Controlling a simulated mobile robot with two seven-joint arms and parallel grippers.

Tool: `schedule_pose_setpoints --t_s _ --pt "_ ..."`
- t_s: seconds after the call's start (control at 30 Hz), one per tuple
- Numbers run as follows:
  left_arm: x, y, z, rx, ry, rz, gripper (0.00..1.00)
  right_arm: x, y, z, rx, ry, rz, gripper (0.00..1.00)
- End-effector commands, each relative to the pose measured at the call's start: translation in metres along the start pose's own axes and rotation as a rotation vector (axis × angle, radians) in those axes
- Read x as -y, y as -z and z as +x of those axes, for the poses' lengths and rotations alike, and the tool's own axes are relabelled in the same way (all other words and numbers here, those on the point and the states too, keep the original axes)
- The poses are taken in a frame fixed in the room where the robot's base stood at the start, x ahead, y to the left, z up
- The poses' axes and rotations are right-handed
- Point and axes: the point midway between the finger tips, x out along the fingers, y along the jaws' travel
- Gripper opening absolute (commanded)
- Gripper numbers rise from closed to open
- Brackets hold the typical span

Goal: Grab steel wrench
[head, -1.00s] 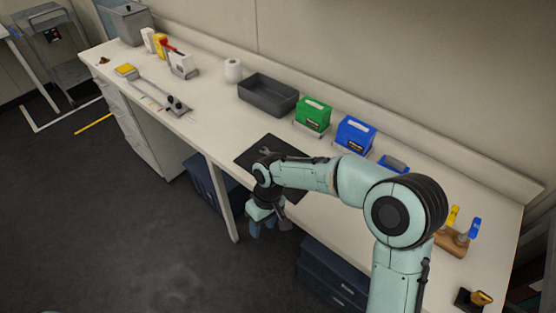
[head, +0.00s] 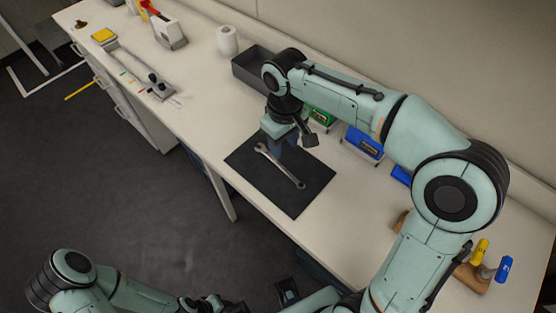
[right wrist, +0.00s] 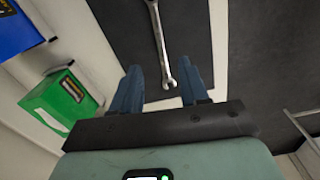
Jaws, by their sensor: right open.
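The steel wrench (head: 280,167) lies flat on a black mat (head: 298,207) on the bench. In the right wrist view the wrench (right wrist: 159,38) runs down the picture, its near end between the finger tips. My right gripper (head: 280,146) is over the mat's far part, close to the wrench's upper end in the head view. Its two blue fingers (right wrist: 162,78) are apart, with nothing held. Whether they reach down beside the wrench is unclear. My left arm shows at the head view's bottom edge; its gripper cannot be made out clearly.
A grey bin (head: 247,70), a green box (head: 322,118) and a blue box (head: 362,145) stand along the bench's back. A white roll (head: 227,41) is left of the bin. A wooden holder (head: 470,275) with coloured handles stands at the right.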

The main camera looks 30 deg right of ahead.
Motion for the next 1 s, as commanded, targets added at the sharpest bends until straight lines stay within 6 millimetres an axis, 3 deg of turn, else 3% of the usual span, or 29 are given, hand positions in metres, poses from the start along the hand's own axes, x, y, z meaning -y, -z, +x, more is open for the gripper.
schedule_pose_setpoints --t_s 0.1,0.37,0.7,1.0 --pt "0.003 -0.002 0.006 0.003 0.001 -0.001 0.43 0.000 -0.001 0.025 0.005 0.001 0.001 0.44" --pt "0.003 -0.002 0.008 0.004 0.001 -0.001 0.43 0.000 0.000 0.046 0.002 0.000 0.001 0.44" --pt "0.005 -0.003 0.012 0.005 0.002 -0.001 0.43 0.001 0.004 0.091 0.002 0.000 0.001 0.44" --pt "0.005 -0.002 0.012 0.005 0.002 -0.002 0.43 0.001 0.005 0.094 -0.001 0.000 0.001 0.44"
